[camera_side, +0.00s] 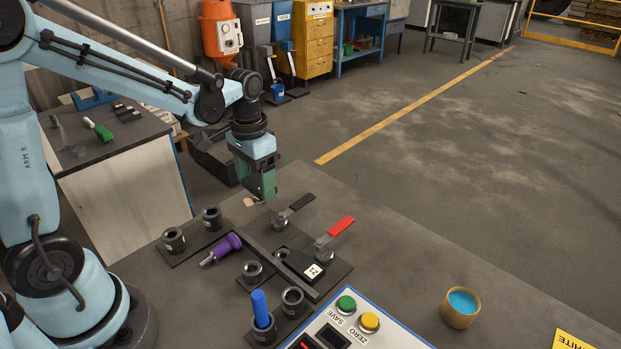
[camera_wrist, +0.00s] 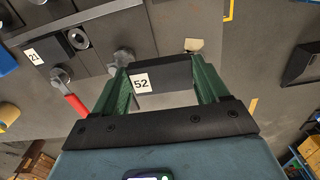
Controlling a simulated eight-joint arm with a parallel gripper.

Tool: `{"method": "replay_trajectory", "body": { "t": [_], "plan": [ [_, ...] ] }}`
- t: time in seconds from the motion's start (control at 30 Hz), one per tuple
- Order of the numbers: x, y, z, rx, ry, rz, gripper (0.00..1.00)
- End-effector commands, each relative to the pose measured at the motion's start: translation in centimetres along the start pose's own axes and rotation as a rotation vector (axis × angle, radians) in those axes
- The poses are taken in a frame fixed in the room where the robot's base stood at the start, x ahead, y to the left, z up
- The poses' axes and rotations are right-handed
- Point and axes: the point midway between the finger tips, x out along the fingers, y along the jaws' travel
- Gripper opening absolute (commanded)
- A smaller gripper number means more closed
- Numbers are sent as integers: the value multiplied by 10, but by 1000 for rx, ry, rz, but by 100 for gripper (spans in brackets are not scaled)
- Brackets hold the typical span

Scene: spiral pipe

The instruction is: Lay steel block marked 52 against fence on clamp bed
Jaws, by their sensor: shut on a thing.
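My gripper (camera_side: 262,192) has green fingers and hangs above the table, beyond the far end of the clamp bed in the side view. In the wrist view, my gripper (camera_wrist: 163,78) is shut on a dark steel block (camera_wrist: 172,72) with a white label reading 52. The block lies crosswise between the fingers. I cannot make it out in the side view. The clamp bed (camera_side: 333,273) is a dark plate with a long raised fence (camera_side: 262,252). Another dark block, labelled 21 (camera_side: 300,262), lies on the bed beside the fence.
A red-handled clamp (camera_side: 335,232) and a black-handled clamp (camera_side: 290,211) stand along the bed. A purple-handled tool (camera_side: 226,245), several dark sockets, a blue peg (camera_side: 260,308), a button panel (camera_side: 375,335) and a cup (camera_side: 460,308) are nearby. The table's right side is mostly clear.

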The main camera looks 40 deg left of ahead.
Motion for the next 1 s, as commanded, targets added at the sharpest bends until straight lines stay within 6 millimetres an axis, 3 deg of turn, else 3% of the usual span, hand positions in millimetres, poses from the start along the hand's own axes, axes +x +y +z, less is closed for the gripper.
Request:
{"method": "replay_trajectory", "body": {
  "t": [0.2,0.53,0.8,1.0],
  "plan": [
    [-26,42,11,4,0,0,27],
    [-44,81,25,1,0,0,27],
    [-50,140,72,-13,0,0,27],
    [-51,163,100,-29,0,0,27]
  ]
}}
